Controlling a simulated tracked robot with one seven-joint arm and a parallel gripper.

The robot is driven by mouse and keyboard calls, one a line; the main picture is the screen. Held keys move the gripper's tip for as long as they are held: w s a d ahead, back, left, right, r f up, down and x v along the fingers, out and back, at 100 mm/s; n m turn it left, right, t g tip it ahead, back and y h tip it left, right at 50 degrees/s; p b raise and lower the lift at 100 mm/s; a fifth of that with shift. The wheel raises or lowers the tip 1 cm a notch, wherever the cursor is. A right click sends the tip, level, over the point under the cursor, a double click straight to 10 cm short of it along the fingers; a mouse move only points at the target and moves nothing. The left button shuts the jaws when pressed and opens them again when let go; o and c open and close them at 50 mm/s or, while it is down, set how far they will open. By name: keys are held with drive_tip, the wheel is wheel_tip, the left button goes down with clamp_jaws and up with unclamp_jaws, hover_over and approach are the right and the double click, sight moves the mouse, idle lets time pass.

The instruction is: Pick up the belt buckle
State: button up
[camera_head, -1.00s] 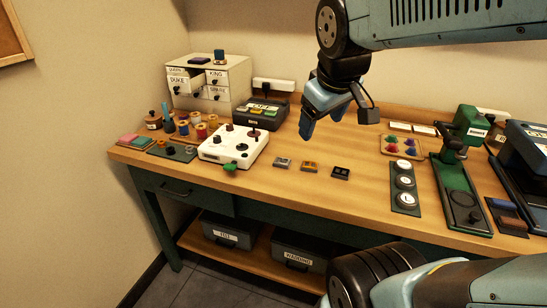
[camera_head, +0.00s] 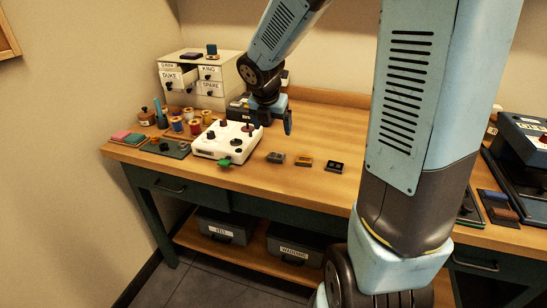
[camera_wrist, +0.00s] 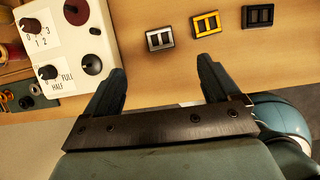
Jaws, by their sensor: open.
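Three small rectangular buckles lie in a row on the wooden table: a silver one (camera_head: 275,157), a gold one (camera_head: 304,160) and a black one (camera_head: 334,167). The wrist view also shows the silver (camera_wrist: 160,39), gold (camera_wrist: 206,24) and black (camera_wrist: 258,15) buckles, lying flat and apart. The task does not say which one is meant. My gripper (camera_head: 269,126) is open and empty above the table, behind the row in the head view. In the wrist view its fingers (camera_wrist: 161,72) stand wide apart, with the silver buckle beyond the gap between them.
A white control box (camera_head: 210,143) with knobs stands left of the buckles, close to my gripper. Thread spools (camera_head: 178,125) and a drawer cabinet (camera_head: 196,79) are farther left. My arm hides much of the table's right side. The tabletop in front of the buckles is clear.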

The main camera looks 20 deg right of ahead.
sight(277, 154)
drive_tip(key=shift+n, duration=0.3)
drive_tip(key=x, duration=1.4)
drive_tip(key=shift+w+a+f, duration=0.1)
drive_tip(key=shift+f, duration=0.05)
drive_tip(key=c, duration=1.2)
